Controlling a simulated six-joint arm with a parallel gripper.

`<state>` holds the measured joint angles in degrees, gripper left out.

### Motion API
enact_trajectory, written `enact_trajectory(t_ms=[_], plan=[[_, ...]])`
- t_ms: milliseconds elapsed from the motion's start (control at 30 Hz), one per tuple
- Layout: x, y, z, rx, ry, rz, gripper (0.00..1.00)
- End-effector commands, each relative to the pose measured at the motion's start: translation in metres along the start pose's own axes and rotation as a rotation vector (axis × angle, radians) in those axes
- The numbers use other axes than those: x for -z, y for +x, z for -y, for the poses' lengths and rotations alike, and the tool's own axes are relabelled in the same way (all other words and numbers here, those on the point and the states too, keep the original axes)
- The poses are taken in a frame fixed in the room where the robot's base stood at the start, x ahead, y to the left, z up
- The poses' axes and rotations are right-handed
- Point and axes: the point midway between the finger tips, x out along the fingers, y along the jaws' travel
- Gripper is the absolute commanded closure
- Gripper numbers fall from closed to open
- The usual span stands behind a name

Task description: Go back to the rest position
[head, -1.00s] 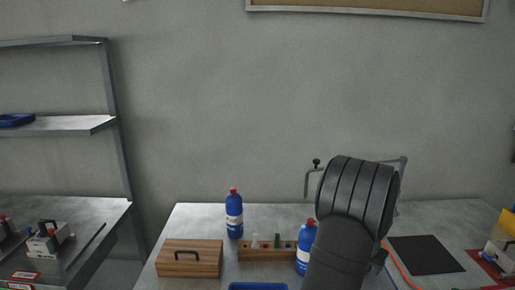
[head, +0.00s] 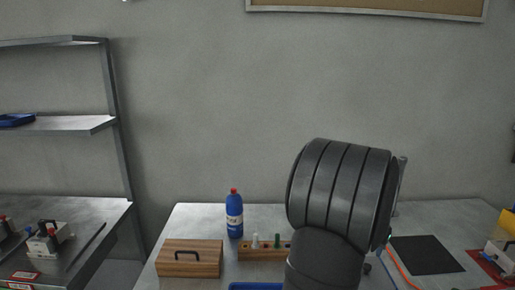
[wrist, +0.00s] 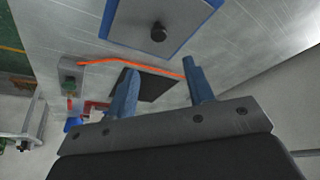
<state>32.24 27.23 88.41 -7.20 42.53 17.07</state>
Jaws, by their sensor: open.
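My gripper (wrist: 162,88) shows in the wrist view with its two blue fingers apart and nothing between them. It is above the metal worktable (wrist: 245,50), clear of the things on it. In the head view my dark arm stands in front of the right-middle part of the table, and the gripper itself is hidden there.
On the table are a wooden box (head: 190,260), a blue bottle with a red cap (head: 234,215), a wooden rack (head: 250,252) and a black mat (head: 425,254). A blue-edged plate with a dark knob (wrist: 158,33) shows in the wrist view. Shelves (head: 70,125) stand left.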

Motion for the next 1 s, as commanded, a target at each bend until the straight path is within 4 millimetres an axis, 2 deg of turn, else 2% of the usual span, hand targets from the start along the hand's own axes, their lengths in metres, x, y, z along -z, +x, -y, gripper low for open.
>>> enact_trajectory(t_ms=[33, 200, 633, 767, 800, 1000], plan=[[0.001, -0.011, 0.0, 0.001, 0.0, -0.004, 0.52], [-0.001, 0.027, 0.0, -0.001, 0.0, 0.005, 0.52], [-0.001, 0.105, 0.0, 0.0, 0.0, 0.003, 0.52], [-0.007, 0.127, 0.0, 0.0, 0.0, 0.004, 0.52], [0.001, 0.112, 0.0, 0.002, 0.001, -0.006, 0.52], [0.017, 0.073, 0.0, 0.001, 0.001, -0.004, 0.52]])
